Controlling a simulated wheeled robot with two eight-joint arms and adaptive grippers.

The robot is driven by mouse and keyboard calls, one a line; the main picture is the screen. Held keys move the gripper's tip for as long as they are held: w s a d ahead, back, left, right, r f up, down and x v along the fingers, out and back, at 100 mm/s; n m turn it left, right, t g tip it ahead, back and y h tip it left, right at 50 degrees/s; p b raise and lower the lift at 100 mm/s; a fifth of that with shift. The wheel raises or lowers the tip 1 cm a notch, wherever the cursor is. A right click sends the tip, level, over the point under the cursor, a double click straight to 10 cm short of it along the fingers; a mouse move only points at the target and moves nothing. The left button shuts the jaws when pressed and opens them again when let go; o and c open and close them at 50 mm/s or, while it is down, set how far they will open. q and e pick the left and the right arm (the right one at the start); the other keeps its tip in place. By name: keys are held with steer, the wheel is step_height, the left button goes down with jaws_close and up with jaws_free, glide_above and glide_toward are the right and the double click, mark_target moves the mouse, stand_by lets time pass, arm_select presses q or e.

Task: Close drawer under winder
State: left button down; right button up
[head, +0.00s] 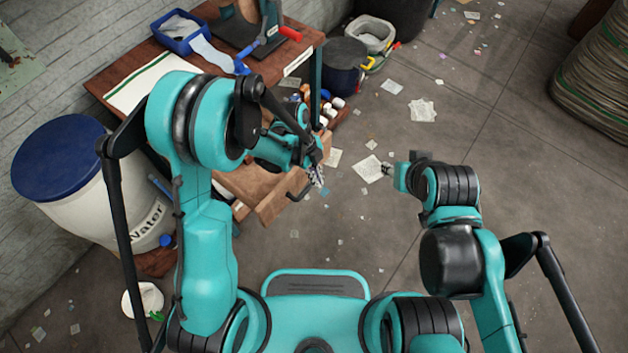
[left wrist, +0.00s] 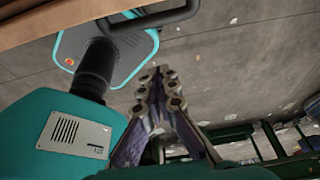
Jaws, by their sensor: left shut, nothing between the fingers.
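The wooden drawer (head: 275,205) stands pulled out from under the workbench (head: 130,62), which carries the winder (head: 262,45) with its blue crank and red grip. The drawer's dark bar handle (head: 299,193) is on its front; it also shows at the top of the left wrist view (left wrist: 150,20). My left gripper (head: 317,178) is shut and empty, just beyond the handle and apart from it. Its fingertips meet in the left wrist view (left wrist: 160,82). My left arm hides part of the drawer and bench. My right gripper (head: 387,170) is over the floor at the right; its fingers are too small to judge.
A blue tray (head: 180,30) sits on the bench. A white water barrel (head: 95,190) with a blue lid stands at the left. A dark bin (head: 343,65) and several bottles are by the bench's right end. The floor at right is open, with scattered paper.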

arm_select(q)
step_height(320, 180, down, 7)
steer(key=a+b, duration=0.1)
steer(key=b, duration=0.2)
steer(key=shift+w+b, duration=0.35)
steer(key=shift+w, duration=0.1)
arm_select(e)
steer(key=shift+f, duration=2.15)
arm_select(q)
steer(key=shift+a, duration=0.1)
